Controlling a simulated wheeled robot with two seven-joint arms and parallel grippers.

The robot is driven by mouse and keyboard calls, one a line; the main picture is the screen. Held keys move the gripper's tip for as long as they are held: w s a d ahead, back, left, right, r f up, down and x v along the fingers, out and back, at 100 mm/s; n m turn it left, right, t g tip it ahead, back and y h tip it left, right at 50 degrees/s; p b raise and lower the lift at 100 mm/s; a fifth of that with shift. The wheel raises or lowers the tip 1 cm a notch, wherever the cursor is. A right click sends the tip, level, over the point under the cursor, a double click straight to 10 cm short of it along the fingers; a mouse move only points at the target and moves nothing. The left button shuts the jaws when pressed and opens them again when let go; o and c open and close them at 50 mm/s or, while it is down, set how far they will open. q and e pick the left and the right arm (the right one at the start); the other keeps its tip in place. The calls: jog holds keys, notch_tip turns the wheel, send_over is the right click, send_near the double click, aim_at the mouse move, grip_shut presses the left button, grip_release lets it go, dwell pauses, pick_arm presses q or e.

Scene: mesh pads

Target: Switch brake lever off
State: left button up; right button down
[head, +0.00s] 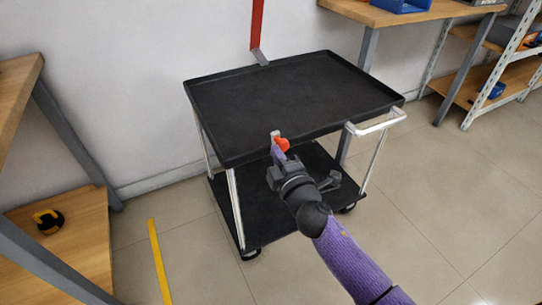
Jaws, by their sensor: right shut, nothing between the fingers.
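A black two-tier cart (290,88) with chrome legs stands in the middle of the head view. A small orange-red piece (283,144), apparently the brake lever, shows at the cart's front edge, with a pale upright tab (275,134) beside it. My right gripper (277,153) reaches in from the lower right on a purple arm. It is shut and empty, its tips right at the orange-red piece and partly covering it. I cannot tell whether they touch. My left gripper is not in view.
A chrome handle (378,123) sticks out at the cart's right end. A wooden workbench (65,228) is on the left, with a yellow-black tape measure (48,220) on its lower shelf. A red post (257,25) stands behind the cart. Tiled floor (450,210) is open at right.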

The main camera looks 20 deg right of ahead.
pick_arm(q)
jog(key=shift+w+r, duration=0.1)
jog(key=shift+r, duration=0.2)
pick_arm(e)
jog(key=shift+d+r+m, duration=0.15)
jog(key=shift+d+m, duration=0.35)
